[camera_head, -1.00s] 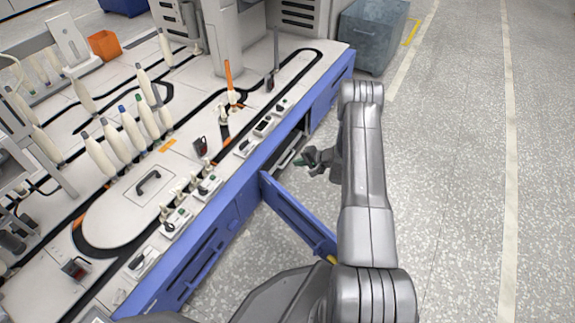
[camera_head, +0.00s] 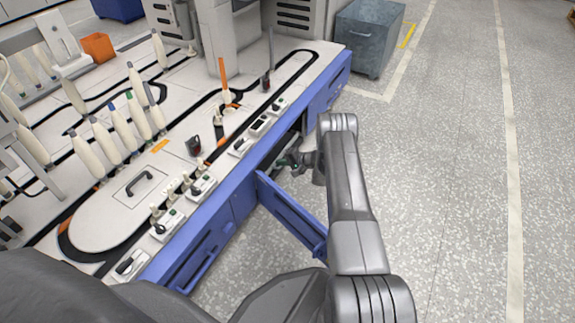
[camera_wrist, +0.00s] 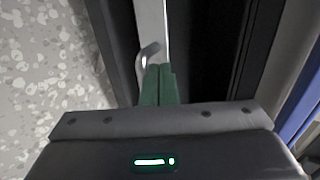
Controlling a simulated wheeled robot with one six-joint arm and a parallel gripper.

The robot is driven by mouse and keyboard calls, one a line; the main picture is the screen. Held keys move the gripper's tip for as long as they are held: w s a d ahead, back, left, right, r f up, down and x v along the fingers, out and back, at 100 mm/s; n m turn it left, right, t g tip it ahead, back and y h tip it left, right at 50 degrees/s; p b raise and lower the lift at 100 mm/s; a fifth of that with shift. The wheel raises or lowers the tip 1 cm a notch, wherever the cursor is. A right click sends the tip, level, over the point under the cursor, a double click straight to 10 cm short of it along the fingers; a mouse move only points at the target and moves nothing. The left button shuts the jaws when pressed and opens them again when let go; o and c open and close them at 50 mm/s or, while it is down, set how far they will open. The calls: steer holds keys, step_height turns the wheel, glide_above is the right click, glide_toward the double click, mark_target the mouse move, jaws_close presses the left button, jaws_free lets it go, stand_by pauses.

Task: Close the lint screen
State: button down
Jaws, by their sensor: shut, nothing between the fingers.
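The blue door (camera_head: 292,215) of the machine's side stands open, swung out towards the floor. Behind it is a dark compartment opening, partly covered by my arm. In the wrist view a pale metal strip with a bent grey handle (camera_wrist: 148,54) runs up the picture between dark walls; it looks like the lint screen's front, but I cannot be sure. My gripper (camera_head: 281,163) is at the compartment opening. Its green fingertips (camera_wrist: 159,72) are shut together with nothing between them, at the lower end of the handle. Whether they touch it I cannot tell.
The white machine top (camera_head: 110,207) carries several bobbins and small switch units along its blue-edged side. A grey metal bin (camera_head: 368,38) stands on the floor at the back. The speckled floor right of my arm is clear.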

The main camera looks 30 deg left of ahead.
steer(key=shift+a, duration=0.1)
steer(key=a, duration=0.4)
steer(key=shift+s+a, duration=0.1)
steer(key=shift+s, duration=0.05)
steer(key=shift+a+r, duration=0.1)
steer(key=shift+a, duration=0.05)
steer(key=p+v, duration=0.5)
steer(key=v, duration=0.9)
steer(key=b, duration=0.5)
glide_toward(273, 158)
steer(key=s+a, duration=0.2)
steer(key=a, duration=0.1)
steer(key=s+a, duration=0.1)
steer(key=a, duration=0.1)
steer(key=shift+s+a+f, duration=0.1)
steer(key=shift+s+f, duration=0.25)
steer(key=shift+f, duration=0.05)
steer(key=shift+a+f, duration=0.15)
steer(key=shift+a, duration=0.4)
